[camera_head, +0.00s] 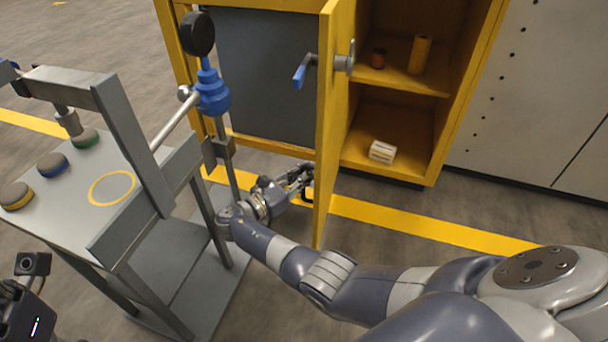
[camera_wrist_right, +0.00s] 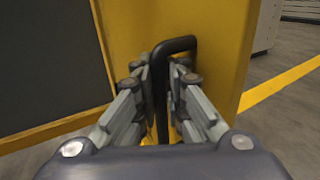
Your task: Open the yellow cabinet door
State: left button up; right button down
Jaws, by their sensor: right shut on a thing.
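The yellow cabinet (camera_head: 478,55) stands at the back. Its yellow door (camera_head: 326,120) is swung out, seen nearly edge-on, and the right compartment behind it shows. In the right wrist view the door (camera_wrist_right: 220,40) fills the middle. My right gripper (camera_head: 301,181) is low at the door's left face, shut on the black door handle (camera_wrist_right: 175,46). The handle stands between the two fingers in the right wrist view (camera_wrist_right: 163,90). My left gripper (camera_head: 22,300) shows only in part at the lower left edge; its fingers cannot be made out.
A blue-handled lever (camera_head: 301,75) is on the door. A grey rotor stand (camera_head: 125,145) is close left of my right arm. Floor right of the door is clear.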

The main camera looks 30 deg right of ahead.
jog(key=shift+s+a+f, duration=0.2)
jog(key=shift+a+f, duration=0.1)
jog(key=c, duration=1.9)
grip_release()
jog(key=shift+o, duration=1.2)
jog(key=shift+w+r, duration=0.1)
jog(key=shift+r, duration=0.05)
jog(key=v, duration=0.7)
jog(key=shift+a, duration=0.25)
